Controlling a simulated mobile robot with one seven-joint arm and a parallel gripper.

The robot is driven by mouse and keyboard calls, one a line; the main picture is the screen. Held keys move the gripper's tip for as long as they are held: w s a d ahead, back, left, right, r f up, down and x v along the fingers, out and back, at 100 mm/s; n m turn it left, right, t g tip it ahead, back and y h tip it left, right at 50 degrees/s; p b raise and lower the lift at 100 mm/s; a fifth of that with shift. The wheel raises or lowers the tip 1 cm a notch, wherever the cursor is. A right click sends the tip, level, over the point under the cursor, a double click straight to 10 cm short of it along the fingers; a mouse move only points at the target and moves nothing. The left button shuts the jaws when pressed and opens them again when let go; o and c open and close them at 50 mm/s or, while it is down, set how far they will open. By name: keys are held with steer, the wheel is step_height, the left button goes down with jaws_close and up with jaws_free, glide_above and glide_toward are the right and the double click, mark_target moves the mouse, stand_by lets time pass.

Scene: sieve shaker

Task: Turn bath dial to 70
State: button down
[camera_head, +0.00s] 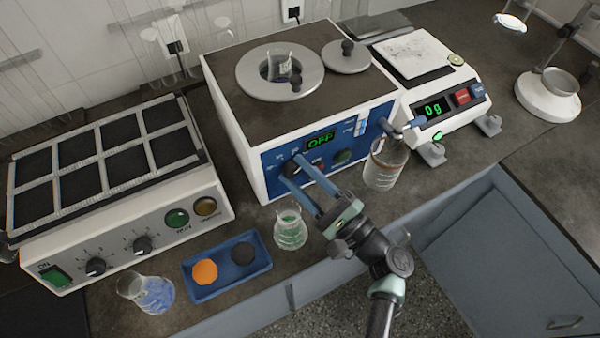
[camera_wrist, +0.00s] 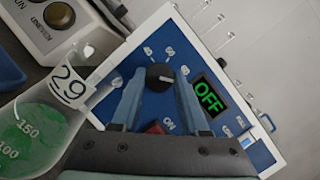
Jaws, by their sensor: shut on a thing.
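The water bath (camera_head: 300,110) is a white box with a dark top and a blue front panel. Its black bath dial (camera_wrist: 159,76) sits on that panel, with small scale numbers beside it that I cannot read surely. My gripper (camera_head: 291,171) reaches the panel from the front; its two blue fingers stand either side of the dial, shut on it. In the wrist view my gripper (camera_wrist: 158,88) partly hides the panel below the dial. The bath display (camera_head: 321,141) reads OFF in green. A red switch (camera_wrist: 156,128) marked ON shows between the fingers.
A flask of green liquid (camera_head: 290,230) stands close to my gripper's left. A bottle (camera_head: 385,165) stands at its right. A blue tray (camera_head: 228,267) lies front left. A shaker (camera_head: 120,200) is at left and a balance (camera_head: 436,92) reading 0 g at right.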

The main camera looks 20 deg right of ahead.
steer(key=shift+m+t+h, duration=0.4)
steer(key=shift+m+t, duration=0.1)
steer(key=shift+m, duration=1.3)
steer(key=shift+c, duration=2.1)
jaws_free()
